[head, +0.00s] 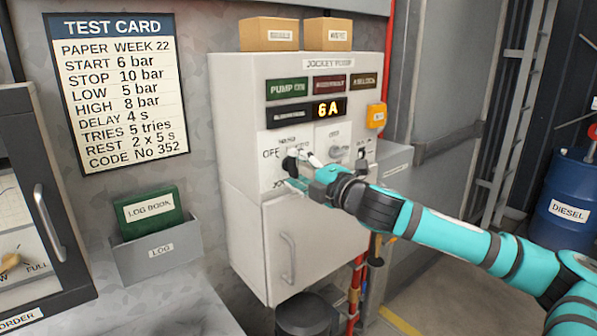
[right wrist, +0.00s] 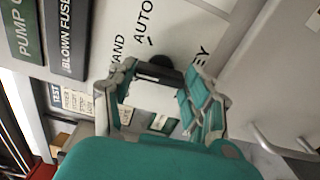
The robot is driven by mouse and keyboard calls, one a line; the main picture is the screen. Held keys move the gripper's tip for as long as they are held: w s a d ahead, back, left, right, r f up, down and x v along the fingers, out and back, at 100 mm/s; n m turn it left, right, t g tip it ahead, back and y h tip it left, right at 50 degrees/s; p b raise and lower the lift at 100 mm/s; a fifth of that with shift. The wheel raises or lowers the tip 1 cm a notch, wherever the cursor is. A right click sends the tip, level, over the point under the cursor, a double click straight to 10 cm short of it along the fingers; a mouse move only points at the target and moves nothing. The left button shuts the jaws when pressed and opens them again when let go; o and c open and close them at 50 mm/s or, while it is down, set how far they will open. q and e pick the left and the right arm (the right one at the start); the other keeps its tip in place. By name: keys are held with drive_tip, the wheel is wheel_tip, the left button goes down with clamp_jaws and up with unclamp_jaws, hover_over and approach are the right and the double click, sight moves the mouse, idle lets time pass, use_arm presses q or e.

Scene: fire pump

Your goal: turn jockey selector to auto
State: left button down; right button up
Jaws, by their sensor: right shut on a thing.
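The jockey pump panel (head: 262,85) is a pale wall cabinet in the middle of the head view. Its black selector knob (head: 289,163) is low on the left of the front, near "OFF" and other partly covered lettering. My right gripper (head: 301,168) reaches it from the right and is shut on it. In the right wrist view the dark knob (right wrist: 154,68) shows between the fingertips of the right gripper (right wrist: 157,82), and "AUTO" is printed above. The fingers hide much of the knob, so I cannot tell its exact setting. My left gripper is not in view.
A lit display (head: 328,109) reads "6 A" under several label plates. Another switch (head: 361,153) sits right of the selector. Two cardboard boxes (head: 269,34) stand on the cabinet.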

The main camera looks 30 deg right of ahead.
drive_tip(key=m, duration=0.5)
drive_tip(key=shift+f+m+b, duration=0.1)
drive_tip(key=shift+m+b, duration=0.2)
drive_tip(key=shift+b, duration=0.05)
drive_tip(key=m, duration=0.4)
drive_tip(key=shift+m, duration=0.4)
drive_tip(key=o, duration=1.2)
drive_tip(key=s, duration=0.8)
drive_tip(key=s+d, duration=0.1)
drive_tip(key=s, duration=0.3)
